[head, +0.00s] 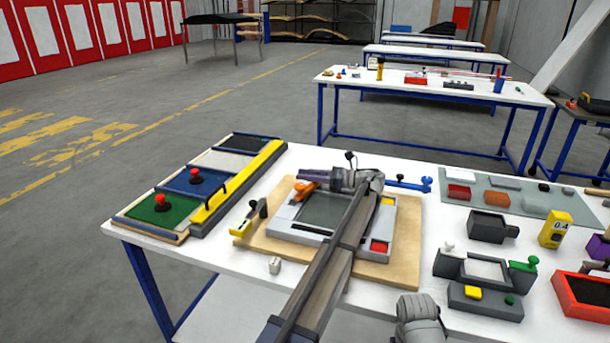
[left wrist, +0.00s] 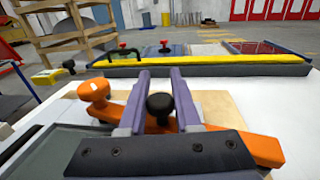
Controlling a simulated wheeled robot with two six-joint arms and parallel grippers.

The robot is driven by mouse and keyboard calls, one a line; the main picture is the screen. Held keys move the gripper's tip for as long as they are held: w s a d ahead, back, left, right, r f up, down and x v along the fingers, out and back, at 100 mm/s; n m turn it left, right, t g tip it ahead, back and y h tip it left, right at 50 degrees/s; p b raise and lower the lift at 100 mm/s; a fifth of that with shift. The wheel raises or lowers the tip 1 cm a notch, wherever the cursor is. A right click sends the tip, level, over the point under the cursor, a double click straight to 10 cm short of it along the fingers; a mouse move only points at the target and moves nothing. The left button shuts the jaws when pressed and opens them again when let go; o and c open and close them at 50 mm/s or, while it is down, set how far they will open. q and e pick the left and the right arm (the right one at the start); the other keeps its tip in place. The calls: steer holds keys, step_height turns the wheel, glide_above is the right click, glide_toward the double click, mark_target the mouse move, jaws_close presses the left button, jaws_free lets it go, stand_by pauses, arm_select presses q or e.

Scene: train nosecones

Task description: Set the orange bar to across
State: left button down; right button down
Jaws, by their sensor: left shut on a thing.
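The orange bar (head: 304,189) shows at the far left corner of a grey framed panel on a wooden board, partly hidden by my left gripper (head: 312,175). In the left wrist view the bar (left wrist: 262,148) runs slantwise, from a raised orange knob (left wrist: 94,91) at the left to a lower end at the right. The purple fingers of my left gripper (left wrist: 158,105) are shut on the bar, with a black knob (left wrist: 160,104) between them. The gripper's dark body hides part of the bar. My right gripper is not in view.
A long tray with a yellow rail (head: 238,183) lies at the left. Several small boxes and fixtures crowd the right.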

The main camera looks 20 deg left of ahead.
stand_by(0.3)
arm_select(q)
steer(key=c, duration=0.6)
jaws_free()
steer(key=shift+d, duration=0.1)
steer(key=shift+w+d, duration=0.25)
steer(key=shift+d, duration=1)
steer(key=shift+w+d, duration=0.2)
steer(key=shift+d, duration=1.05)
steer(key=shift+w+d, duration=0.25)
steer(key=shift+d, duration=1)
steer(key=shift+c, duration=0.4)
